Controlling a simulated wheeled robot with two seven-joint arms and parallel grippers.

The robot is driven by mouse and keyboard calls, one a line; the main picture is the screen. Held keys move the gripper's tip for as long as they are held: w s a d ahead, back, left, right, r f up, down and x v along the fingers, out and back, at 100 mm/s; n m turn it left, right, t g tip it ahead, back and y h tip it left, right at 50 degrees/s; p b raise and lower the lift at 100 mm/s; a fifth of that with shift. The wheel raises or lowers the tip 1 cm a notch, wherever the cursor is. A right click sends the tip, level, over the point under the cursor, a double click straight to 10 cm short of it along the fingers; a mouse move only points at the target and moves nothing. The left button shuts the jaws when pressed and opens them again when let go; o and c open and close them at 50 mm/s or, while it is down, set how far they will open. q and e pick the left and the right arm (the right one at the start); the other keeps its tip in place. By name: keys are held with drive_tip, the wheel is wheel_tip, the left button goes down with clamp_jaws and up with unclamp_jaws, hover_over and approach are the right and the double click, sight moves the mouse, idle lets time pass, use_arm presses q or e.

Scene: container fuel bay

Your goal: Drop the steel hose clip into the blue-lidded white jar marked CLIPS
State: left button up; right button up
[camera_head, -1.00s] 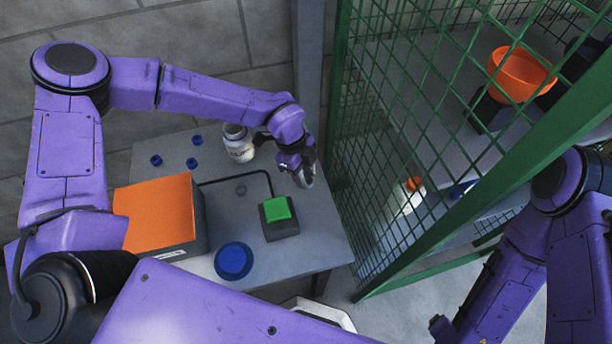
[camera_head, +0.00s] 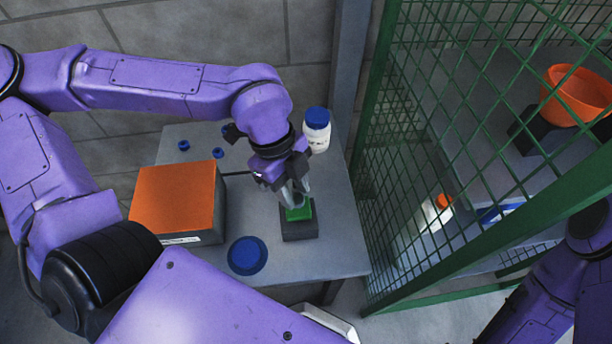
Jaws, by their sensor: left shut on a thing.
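My left gripper (camera_head: 293,196) points down over the green-topped dark block (camera_head: 299,230) on the grey table. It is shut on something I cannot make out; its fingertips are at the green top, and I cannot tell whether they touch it. A white jar with a blue lid (camera_head: 317,132) stands upright behind and to the right of the gripper, near the table's back right corner. The lid is on, and the marking is too small to read. I cannot make out the steel hose clip. My right arm shows at the lower right; its gripper is out of view.
An orange-topped grey box (camera_head: 178,200) and a round blue disc (camera_head: 247,256) are on the table. Small blue caps (camera_head: 183,145) lie at the back left. A green mesh fence (camera_head: 420,160) rises right of the table. Behind it stands an orange bowl (camera_head: 580,93).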

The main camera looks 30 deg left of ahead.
use_arm(q)
drive_tip(key=shift+s+r, duration=0.1)
drive_tip(key=shift+s, duration=0.15)
